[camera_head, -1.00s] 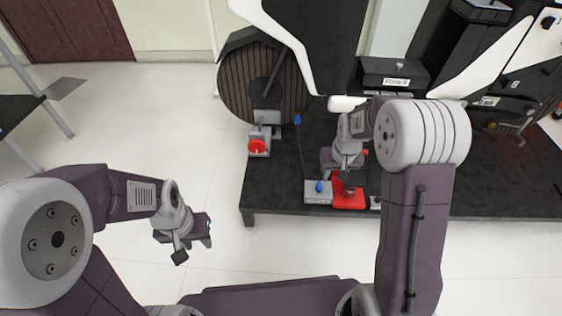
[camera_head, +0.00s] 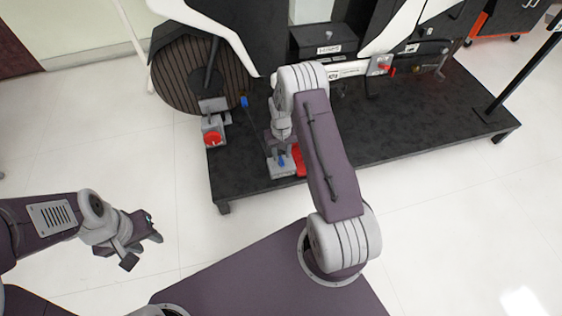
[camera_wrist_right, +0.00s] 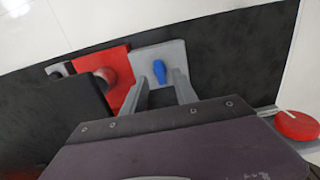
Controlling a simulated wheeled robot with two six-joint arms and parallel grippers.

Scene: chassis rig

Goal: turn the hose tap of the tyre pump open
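A blue handle (camera_wrist_right: 159,71) sits on a light grey plate (camera_wrist_right: 173,51) at the front edge of the dark platform; in the head view this handle (camera_head: 281,161) is partly beside my arm. It looks like the hose tap, though no label shows. My right gripper (camera_wrist_right: 161,84) is open, its two fingers over the grey plate on either side of the blue handle. I cannot tell if they touch it. In the head view my right gripper (camera_head: 279,147) is partly hidden by its wrist. My left gripper (camera_head: 153,227) is open and empty, over the floor at the left.
A red block (camera_wrist_right: 117,73) adjoins the grey plate. A red round knob (camera_head: 213,138) on a grey box stands to the left, with a blue-tipped lever (camera_head: 244,101) behind. A ribbed wheel (camera_head: 178,80) and a black box (camera_head: 325,40) stand farther back. The platform's right side (camera_head: 440,130) is clear.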

